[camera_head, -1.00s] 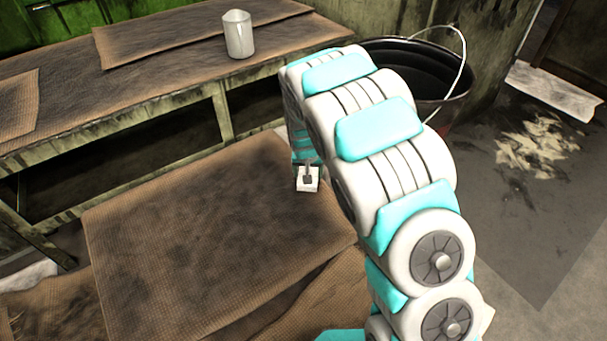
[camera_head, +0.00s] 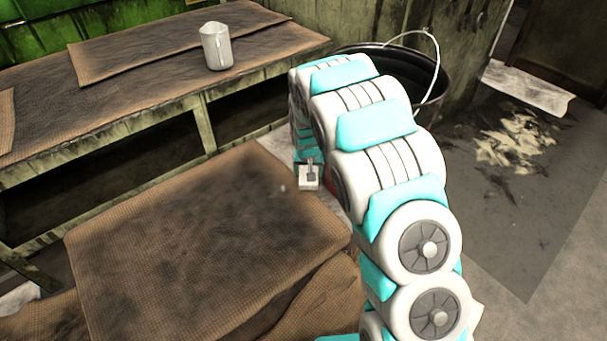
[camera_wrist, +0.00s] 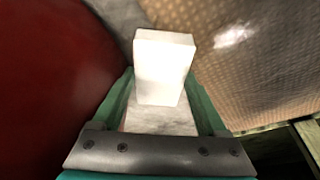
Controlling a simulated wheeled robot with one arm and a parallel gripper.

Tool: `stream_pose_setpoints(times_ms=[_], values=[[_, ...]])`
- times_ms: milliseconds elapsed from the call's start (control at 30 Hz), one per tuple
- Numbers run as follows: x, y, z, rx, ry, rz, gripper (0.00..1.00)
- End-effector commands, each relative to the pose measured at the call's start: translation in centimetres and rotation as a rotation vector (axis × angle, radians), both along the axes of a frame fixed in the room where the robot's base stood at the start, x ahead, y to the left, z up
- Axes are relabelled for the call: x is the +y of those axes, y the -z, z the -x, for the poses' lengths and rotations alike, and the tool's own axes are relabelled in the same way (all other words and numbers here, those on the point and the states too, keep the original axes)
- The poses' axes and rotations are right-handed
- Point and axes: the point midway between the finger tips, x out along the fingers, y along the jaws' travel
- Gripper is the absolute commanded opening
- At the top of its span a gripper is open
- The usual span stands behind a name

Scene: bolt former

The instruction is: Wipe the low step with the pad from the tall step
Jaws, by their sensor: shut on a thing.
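In the wrist view, my gripper (camera_wrist: 160,88) is shut on a white block-shaped pad (camera_wrist: 163,62), which stands out between the green jaws. A low, brown cloth-covered step (camera_head: 190,240) with dark stains stands in front. A taller cloth-covered bench (camera_head: 130,105) runs behind it; I take it for the tall step. The wrist view shows brown cloth (camera_wrist: 270,60) beyond the pad at the right, with a pale spot on it. I cannot tell whether the pad touches the cloth.
A pale mug (camera_head: 216,47) stands on the tall bench. A large red surface (camera_wrist: 50,70) fills the left of the wrist view. The floor (camera_head: 500,220) at the right is open, with pale debris farther back.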

Motion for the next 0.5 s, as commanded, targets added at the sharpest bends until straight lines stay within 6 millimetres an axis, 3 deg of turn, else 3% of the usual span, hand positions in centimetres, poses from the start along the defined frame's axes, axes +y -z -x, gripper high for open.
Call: stream_pose_setpoints(times_ms=[233,500], values=[[0.3,-0.1,0.3,0.002,0.0,0.001,0.15],[2.1,-0.2,1.5,0.001,-0.002,0.001,0.15]])
